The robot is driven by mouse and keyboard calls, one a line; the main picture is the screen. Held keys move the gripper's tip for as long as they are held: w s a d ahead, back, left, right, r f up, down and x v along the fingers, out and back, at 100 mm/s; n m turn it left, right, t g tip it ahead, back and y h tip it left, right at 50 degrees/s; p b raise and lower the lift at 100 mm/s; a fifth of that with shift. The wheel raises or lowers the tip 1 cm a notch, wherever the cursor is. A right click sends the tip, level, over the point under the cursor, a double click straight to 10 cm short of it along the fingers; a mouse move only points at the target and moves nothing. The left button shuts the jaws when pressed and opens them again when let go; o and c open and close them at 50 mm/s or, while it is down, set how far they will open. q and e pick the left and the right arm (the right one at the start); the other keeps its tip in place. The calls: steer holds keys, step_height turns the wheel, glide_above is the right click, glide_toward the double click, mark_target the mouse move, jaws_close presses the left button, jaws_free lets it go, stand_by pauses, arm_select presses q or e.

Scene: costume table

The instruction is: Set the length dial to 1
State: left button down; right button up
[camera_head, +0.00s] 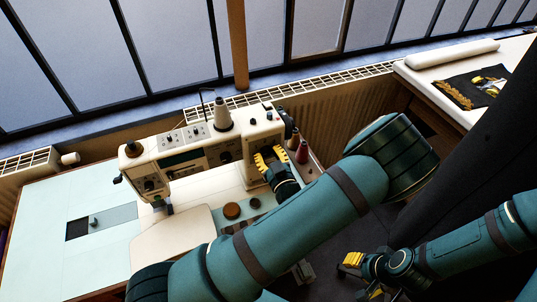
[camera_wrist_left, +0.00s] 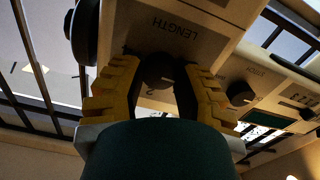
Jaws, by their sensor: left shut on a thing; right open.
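The cream sewing machine (camera_head: 210,150) stands on the table in the head view. My left gripper (camera_head: 268,158) is at the machine's right-hand pillar. In the left wrist view, the length dial (camera_wrist_left: 160,72) is a dark round knob below the word LENGTH. The yellow fingers of my left gripper (camera_wrist_left: 160,88) are around the dial and shut on it. My right gripper (camera_head: 363,275) is open and empty, low over the floor at the right.
Another dark knob (camera_wrist_left: 240,94) sits beside the length dial. Small round brown items (camera_head: 232,210) lie in front. A second table (camera_head: 440,75) is at the back right.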

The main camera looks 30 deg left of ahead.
arm_select(q)
steer(key=m, duration=0.3)
steer(key=shift+m+p, duration=0.55)
steer(key=shift+m, duration=1.55)
steer(key=c, duration=0.6)
jaws_free()
steer(key=v, duration=1.1)
steer(key=shift+s+d, duration=0.3)
